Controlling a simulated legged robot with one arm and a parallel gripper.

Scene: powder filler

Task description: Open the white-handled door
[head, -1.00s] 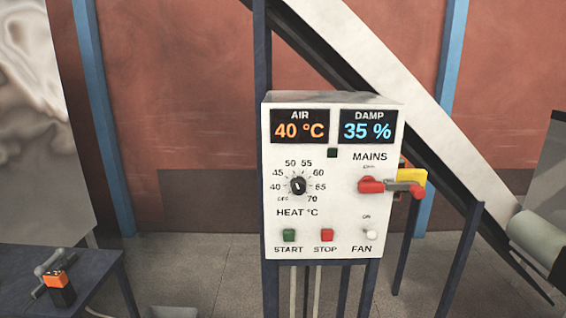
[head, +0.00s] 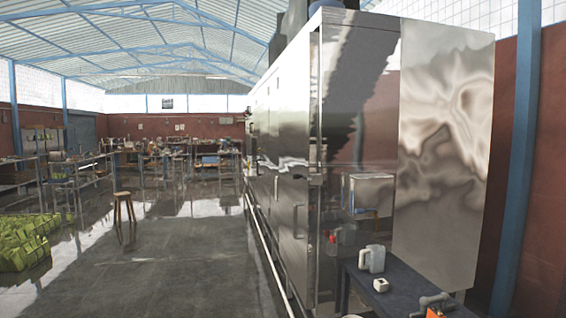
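A tall polished steel cabinet (head: 360,90) stands right of centre in the head view. Its long left side holds a row of door panels, seen at a steep angle. The nearest door panel (head: 293,180) has a slim upright handle (head: 296,220), pale or grey; I cannot tell if it is white. A smaller handle (head: 276,188) shows on the panel farther along. The doors look closed, but the steep angle hides detail.
A dark blue table (head: 405,292) with a white jug (head: 372,258) and a small white item (head: 381,285) stands by the cabinet's near end. A white pipe (head: 268,256) runs along the floor beside the doors. Open floor (head: 180,275) lies left. A stool (head: 124,207) and green bags (head: 25,242) stand farther left.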

